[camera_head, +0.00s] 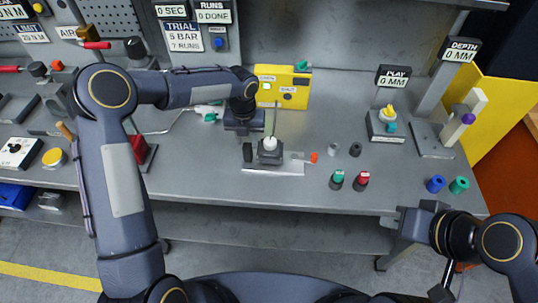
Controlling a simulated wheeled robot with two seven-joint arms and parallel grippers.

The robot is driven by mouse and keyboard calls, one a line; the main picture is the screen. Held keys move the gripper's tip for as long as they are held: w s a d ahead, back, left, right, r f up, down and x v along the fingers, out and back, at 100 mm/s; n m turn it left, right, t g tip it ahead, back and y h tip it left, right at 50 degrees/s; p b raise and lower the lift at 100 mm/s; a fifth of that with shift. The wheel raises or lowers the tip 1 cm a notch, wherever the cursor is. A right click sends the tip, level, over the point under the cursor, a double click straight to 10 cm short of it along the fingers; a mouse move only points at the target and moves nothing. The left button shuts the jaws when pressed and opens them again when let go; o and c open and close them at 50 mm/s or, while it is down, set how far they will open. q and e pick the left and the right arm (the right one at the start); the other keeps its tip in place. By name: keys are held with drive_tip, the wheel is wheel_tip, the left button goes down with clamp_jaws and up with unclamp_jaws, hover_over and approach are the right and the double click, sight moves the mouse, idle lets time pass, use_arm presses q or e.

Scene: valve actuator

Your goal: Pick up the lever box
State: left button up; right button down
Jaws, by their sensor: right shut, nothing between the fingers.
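A yellow box (284,90) with OPEN and SHUT labels and a green knob on top stands at the back middle of the bench; I take it as the lever box, though no label confirms this. My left gripper (245,128) is just in front of its left part, apart from it as far as I can tell; its fingertips are unclear against the dark fixture (269,155) with a white ball. My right gripper (388,223) is at the bench's front right edge, far from the yellow box, shut and empty.
A small grey box with a yellow knob (387,124) stands to the right. Green (337,180) and red (362,181) capped pieces lie nearer the front. Blue (435,184) and green (459,185) rings are at the right edge.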

sight(247, 144)
use_arm(q)
wheel_tip(247, 144, down, 4)
drive_tip(key=shift+f, duration=0.1)
drive_tip(key=shift+c, duration=0.4)
clamp_jaws()
drive_tip(key=shift+w, duration=0.1)
wheel_tip(247, 144, up, 9)
drive_tip(key=shift+f, duration=4)
